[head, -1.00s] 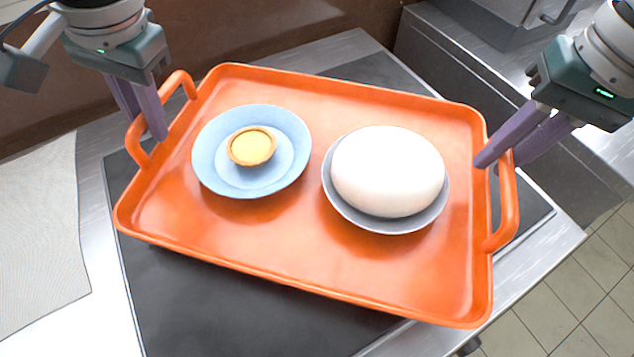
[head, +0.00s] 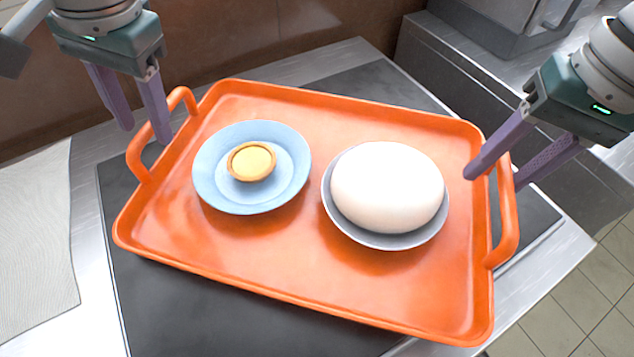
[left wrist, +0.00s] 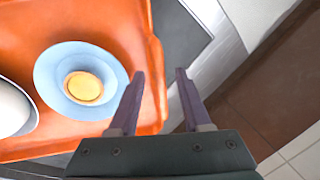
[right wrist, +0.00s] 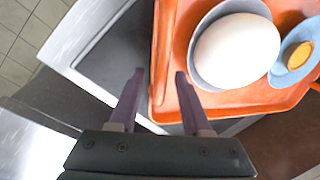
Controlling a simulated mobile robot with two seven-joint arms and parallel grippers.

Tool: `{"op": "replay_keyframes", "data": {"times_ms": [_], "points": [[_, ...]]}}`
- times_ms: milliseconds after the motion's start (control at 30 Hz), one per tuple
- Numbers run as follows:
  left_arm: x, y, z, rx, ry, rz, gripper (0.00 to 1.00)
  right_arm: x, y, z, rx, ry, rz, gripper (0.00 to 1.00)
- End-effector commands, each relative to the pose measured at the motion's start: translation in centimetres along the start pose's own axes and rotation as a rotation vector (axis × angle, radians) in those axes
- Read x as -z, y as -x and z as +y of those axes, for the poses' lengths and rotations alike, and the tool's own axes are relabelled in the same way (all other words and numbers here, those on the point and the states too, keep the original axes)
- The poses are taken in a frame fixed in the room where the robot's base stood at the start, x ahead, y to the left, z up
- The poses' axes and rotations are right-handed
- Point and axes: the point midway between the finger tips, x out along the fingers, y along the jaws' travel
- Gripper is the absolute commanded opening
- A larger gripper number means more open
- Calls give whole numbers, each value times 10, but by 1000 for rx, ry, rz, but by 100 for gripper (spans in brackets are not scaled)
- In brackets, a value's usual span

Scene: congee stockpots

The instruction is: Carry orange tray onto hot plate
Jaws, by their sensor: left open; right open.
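The orange tray (head: 270,268) lies over the flat black hot plate (head: 190,310) and appears to rest on it, turned slightly relative to it. On the tray are a blue plate (head: 215,190) with a small yellow tart (head: 251,162) and a grey bowl (head: 375,238) holding a large white rounded thing (head: 388,186). My left gripper (head: 143,133) is open at the tray's left handle, its fingers apart and not closed on it. My right gripper (head: 494,180) is open at the right handle, with one finger over the tray's inside and one outside. Both are empty.
A pale textured mat (head: 35,235) lies on the steel counter (head: 88,215) at the left. A brown wall (head: 270,40) rises behind. Steel equipment (head: 490,30) stands at the back right. Tiled floor (head: 580,300) shows beyond the counter's right edge.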

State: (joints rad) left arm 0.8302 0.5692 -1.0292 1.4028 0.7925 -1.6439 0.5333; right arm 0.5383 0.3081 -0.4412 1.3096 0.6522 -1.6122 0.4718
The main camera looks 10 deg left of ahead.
Motion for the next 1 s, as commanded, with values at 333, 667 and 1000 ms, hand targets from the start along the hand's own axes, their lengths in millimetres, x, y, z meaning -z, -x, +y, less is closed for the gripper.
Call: {"op": "replay_keyframes", "data": {"times_ms": [333, 667, 1000], "points": [[1, 74, 0, -1, 0, 3, 48, 0, 0, 0, 0, 0, 0, 48], [0, 93, 0, 0, 1, 0, 48, 1, 18, 0, 1, 2, 4, 48], [0, 92, 0, 0, 0, -1, 48, 1, 92, 0, 1, 1, 6, 48]]}}
